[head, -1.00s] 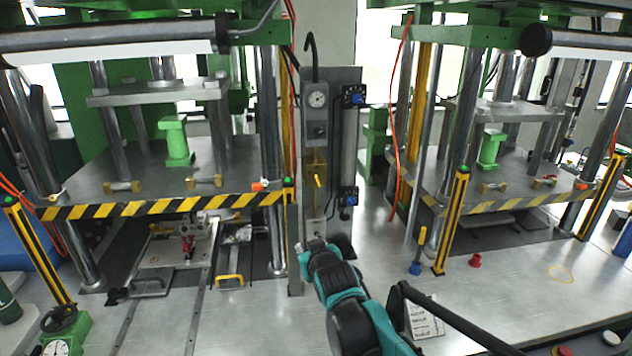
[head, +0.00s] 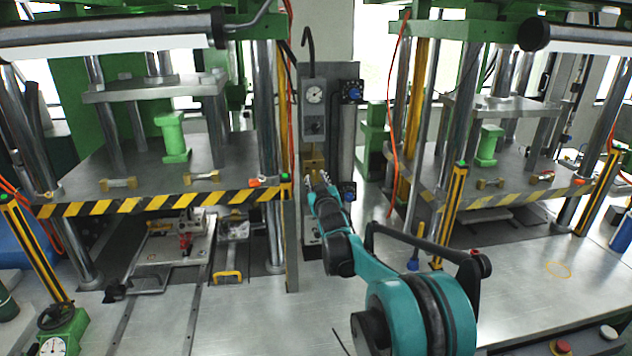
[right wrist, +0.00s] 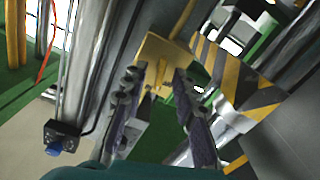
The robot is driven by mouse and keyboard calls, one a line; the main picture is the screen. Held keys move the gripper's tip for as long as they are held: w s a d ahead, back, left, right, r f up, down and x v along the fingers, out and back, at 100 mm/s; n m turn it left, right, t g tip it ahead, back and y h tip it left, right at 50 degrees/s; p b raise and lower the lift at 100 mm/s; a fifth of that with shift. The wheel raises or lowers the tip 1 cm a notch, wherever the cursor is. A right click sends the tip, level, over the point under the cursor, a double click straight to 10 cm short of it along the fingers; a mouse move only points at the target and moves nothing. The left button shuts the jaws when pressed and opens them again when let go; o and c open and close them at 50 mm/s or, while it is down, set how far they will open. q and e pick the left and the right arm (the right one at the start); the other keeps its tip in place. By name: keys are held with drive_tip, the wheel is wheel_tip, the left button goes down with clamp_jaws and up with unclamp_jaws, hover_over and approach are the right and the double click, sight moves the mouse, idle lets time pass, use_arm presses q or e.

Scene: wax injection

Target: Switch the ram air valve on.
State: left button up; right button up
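The ram air valve is the brass-yellow block (head: 314,162) on the grey panel between the two presses, below the round gauge. My right gripper (head: 318,181) is in front of its lower part and hides the yellow lever in the head view. In the right wrist view the brass-yellow body (right wrist: 158,56) lies just ahead of the fingertips. The fingers of my right gripper (right wrist: 155,80) are spread apart, and part of the yellow metal shows between them. I cannot tell whether they touch the lever. My left gripper is not in view.
The gauge (head: 314,95) and a blue-knobbed fitting (head: 352,93) sit above the valve. A silver cylinder (head: 347,140) stands right of it. The left press's striped edge (head: 160,202) is close on the left. A blue-based yellow-handled tool (head: 413,265) stands on the table.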

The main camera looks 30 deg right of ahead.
drive_tip(key=shift+w+d, duration=0.15)
drive_tip(key=shift+w, duration=0.35)
clamp_jaws()
drive_tip(key=shift+r+m+p, duration=0.1)
drive_tip(key=shift+m+p, duration=0.25)
drive_tip(key=shift+m, duration=1.25)
